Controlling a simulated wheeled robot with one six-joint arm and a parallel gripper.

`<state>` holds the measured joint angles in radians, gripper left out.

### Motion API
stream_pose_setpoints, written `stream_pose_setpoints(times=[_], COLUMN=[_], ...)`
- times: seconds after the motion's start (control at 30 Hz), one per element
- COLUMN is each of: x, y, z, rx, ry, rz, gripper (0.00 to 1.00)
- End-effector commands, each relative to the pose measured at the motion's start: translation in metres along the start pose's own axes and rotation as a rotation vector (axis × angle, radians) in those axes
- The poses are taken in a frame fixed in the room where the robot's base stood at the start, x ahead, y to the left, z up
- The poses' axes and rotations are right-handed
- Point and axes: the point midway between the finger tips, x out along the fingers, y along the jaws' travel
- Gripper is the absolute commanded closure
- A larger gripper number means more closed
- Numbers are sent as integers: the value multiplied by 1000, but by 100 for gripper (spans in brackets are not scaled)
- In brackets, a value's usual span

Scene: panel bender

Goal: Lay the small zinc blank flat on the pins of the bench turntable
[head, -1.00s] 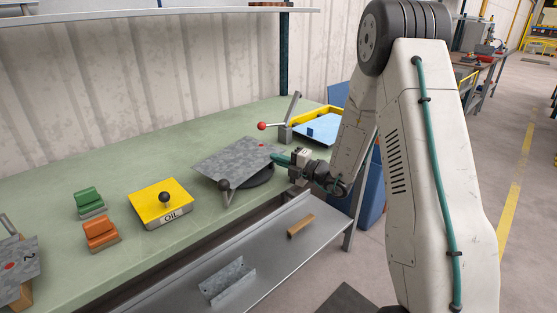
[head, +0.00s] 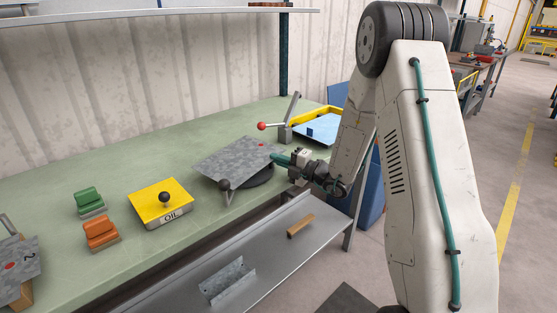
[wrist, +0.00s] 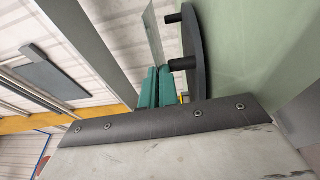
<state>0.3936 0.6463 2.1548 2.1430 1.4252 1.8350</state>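A grey mottled zinc blank (head: 232,157) with a red dot is held roughly level over the dark round turntable (head: 259,180) on the green bench. My gripper (head: 283,158) is shut on the blank's right edge with its green fingers. In the wrist view, the blank (wrist: 150,35) shows edge-on as a thin sheet between the green fingers (wrist: 152,88). The turntable disc (wrist: 195,45) has dark pins (wrist: 181,64) pointing at the blank's face. A narrow gap seems to show between pin tips and sheet. Other pins are hidden.
A lever with a black knob (head: 224,184) stands close at the blank's front edge. A yellow OIL box (head: 160,203), green and orange blocks, and another grey sheet (head: 22,265) lie left. A red-knobbed lever (head: 262,126) and blue-yellow tray (head: 318,128) are behind. A lower shelf is in front.

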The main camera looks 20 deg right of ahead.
Motion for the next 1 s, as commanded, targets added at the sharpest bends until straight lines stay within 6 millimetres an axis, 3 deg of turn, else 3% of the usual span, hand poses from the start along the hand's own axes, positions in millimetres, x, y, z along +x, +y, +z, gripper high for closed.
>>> stream_pose_setpoints(times=[0.03, 0.2, 0.23, 0.5, 1.0], x=[-8, -31, -37, -72, -81], y=[-23, -17, -16, -1, 3], z=[-7, -2, -1, -3, -2], rx=[31, 25, 24, 5, -2], ry=[-2, -10, -12, -2, 0], rz=[-52, -41, -39, -7, 2], gripper=[80, 79, 73, 73, 73])
